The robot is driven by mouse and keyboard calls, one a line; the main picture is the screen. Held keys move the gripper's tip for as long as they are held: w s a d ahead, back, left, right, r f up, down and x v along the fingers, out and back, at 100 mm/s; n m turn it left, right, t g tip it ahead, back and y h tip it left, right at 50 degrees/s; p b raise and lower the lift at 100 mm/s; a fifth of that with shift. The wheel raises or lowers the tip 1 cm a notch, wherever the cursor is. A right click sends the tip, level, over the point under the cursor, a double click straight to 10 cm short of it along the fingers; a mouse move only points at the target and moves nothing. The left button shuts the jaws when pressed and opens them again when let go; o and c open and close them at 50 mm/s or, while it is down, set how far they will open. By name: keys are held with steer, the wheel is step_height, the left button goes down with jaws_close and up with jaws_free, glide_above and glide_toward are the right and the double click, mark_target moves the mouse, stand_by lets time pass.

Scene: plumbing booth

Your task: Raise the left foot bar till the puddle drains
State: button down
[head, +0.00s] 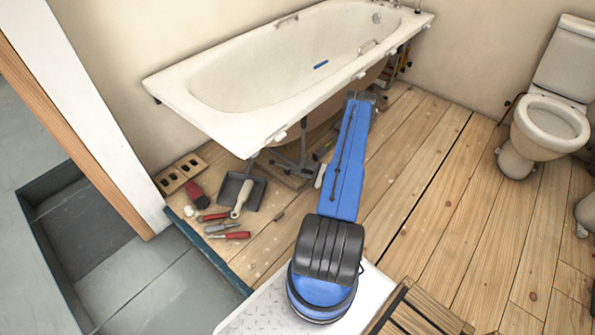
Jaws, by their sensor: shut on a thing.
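The white bath (210,105) stands along the wall, its left end toward me. A small blue strip (320,65) shows on its floor; I cannot make out a puddle. Under the left end are dark metal legs and the left foot bar (292,168), low over the boards. My blue arm reaches from the bottom of the view to the bath's front edge. The exact contact is too small to see.
A toilet (545,115) stands at the right. A slatted wooden piece (418,310) is at bottom right. The boards between are clear.

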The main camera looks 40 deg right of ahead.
steer(key=c, duration=1.6)
jaws_free()
steer(key=shift+f, duration=0.1)
steer(key=shift+o, duration=0.2)
steer(key=v, duration=1.7)
steer(key=shift+s, duration=0.15)
steer(key=shift+d, duration=0.1)
